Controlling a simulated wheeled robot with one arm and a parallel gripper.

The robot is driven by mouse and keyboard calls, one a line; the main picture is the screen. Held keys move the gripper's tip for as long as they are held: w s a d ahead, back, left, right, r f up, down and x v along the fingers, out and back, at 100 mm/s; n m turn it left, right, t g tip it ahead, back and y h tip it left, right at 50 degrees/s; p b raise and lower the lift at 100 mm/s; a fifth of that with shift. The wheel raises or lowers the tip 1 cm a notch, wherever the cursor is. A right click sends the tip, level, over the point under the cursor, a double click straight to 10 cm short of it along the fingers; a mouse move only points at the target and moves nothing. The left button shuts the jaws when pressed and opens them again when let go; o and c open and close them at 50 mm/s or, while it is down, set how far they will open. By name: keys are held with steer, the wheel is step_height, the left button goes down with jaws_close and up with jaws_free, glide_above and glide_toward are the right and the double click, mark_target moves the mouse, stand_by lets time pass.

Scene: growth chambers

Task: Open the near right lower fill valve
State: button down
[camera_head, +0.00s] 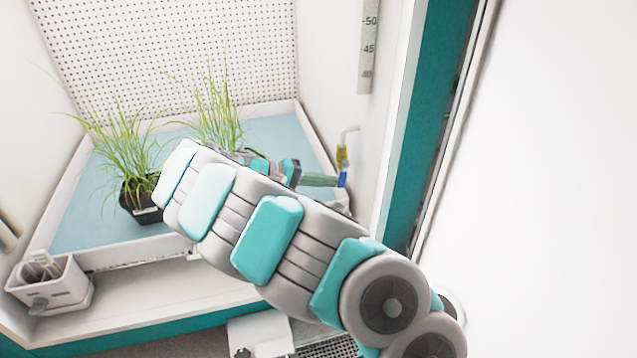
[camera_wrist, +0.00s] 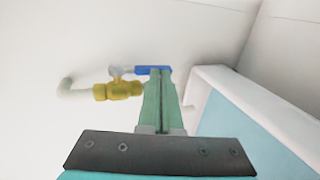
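The fill valve is a brass body (camera_wrist: 118,90) on a pale pipe, with a blue lever handle (camera_wrist: 142,70) above it in the wrist view. In the head view the brass valve (camera_head: 341,155) is on the right wall, with its blue handle (camera_head: 343,178) below it. My gripper (camera_wrist: 161,72) has its green fingers side by side with only a thin line between them. The fingertips overlap the right end of the blue handle in the wrist view. Whether they touch it is unclear. In the head view my gripper (camera_head: 325,180) reaches right to the handle, and nothing shows held.
A pale blue tray (camera_head: 90,215) with white rims holds two grassy plants, one in a black pot (camera_head: 138,200). The tray's rim (camera_wrist: 215,80) is close to the right of my fingers. A small white caddy (camera_head: 50,285) is at the front left. A teal door frame (camera_head: 440,100) stands right.

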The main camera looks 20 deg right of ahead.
steer(key=shift+d+f, duration=0.3)
steer(key=shift+f, duration=0.05)
steer(key=shift+d+f+b, duration=0.1)
steer(key=shift+d+b, duration=0.05)
steer(key=shift+b, duration=0.2)
stand_by(0.3)
steer(key=a, duration=1.4)
steer(key=shift+a, duration=0.15)
